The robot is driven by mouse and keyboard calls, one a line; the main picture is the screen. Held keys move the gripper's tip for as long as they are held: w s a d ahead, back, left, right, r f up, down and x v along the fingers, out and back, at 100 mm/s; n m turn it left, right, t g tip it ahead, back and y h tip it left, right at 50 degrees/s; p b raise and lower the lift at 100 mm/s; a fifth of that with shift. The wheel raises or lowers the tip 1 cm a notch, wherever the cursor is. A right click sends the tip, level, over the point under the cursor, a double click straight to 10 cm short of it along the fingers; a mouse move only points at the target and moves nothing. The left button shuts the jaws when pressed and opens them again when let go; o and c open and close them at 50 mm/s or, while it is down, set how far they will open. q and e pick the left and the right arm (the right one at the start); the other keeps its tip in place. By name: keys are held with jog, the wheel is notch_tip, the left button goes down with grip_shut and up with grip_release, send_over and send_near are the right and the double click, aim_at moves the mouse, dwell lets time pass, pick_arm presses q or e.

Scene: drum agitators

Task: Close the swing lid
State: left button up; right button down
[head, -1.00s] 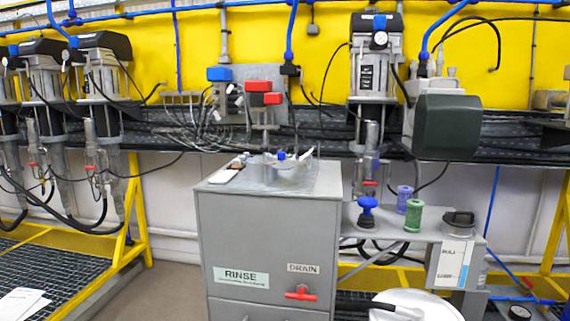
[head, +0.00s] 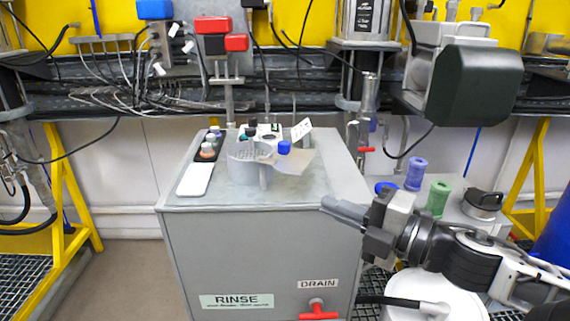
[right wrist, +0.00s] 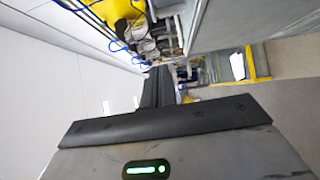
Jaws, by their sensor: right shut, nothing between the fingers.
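A grey round pot (head: 247,170) stands on top of the rinse cabinet. A flat grey-beige plate (head: 297,164), which looks like the swing lid, sticks out from the pot's right side beside a blue knob (head: 284,148). Small items show at the pot's open-looking top; I cannot tell exactly how the plate is hinged. My right gripper (head: 342,210) is shut and empty, with its fingers pointing left near the cabinet's front right edge. It is apart from the plate, in front and to the right. The right wrist view shows its dark fingers (right wrist: 158,88). My left gripper is not in view.
The rinse cabinet (head: 262,250) has a red drain handle (head: 318,312). A white tray (head: 195,179) and small bottles (head: 208,150) lie left of the pot. Blue and green spools (head: 438,197) stand on the right shelf. A dark-fronted machine (head: 478,85) hangs above.

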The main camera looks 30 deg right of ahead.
pick_arm(q)
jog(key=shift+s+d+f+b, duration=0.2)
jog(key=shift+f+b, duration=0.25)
jog(key=shift+b, duration=0.35)
pick_arm(e)
jog(key=w, duration=1)
jog(key=shift+w+d, duration=0.2)
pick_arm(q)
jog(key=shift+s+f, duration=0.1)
pick_arm(e)
jog(key=shift+d+y, duration=0.1)
jog(key=shift+y, duration=0.2)
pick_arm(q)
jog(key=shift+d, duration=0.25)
pick_arm(e)
jog(key=shift+w+d+n+g+y, duration=0.1)
jog(key=shift+d+n+g+y, duration=0.1)
jog(key=shift+n+g+y, duration=0.3)
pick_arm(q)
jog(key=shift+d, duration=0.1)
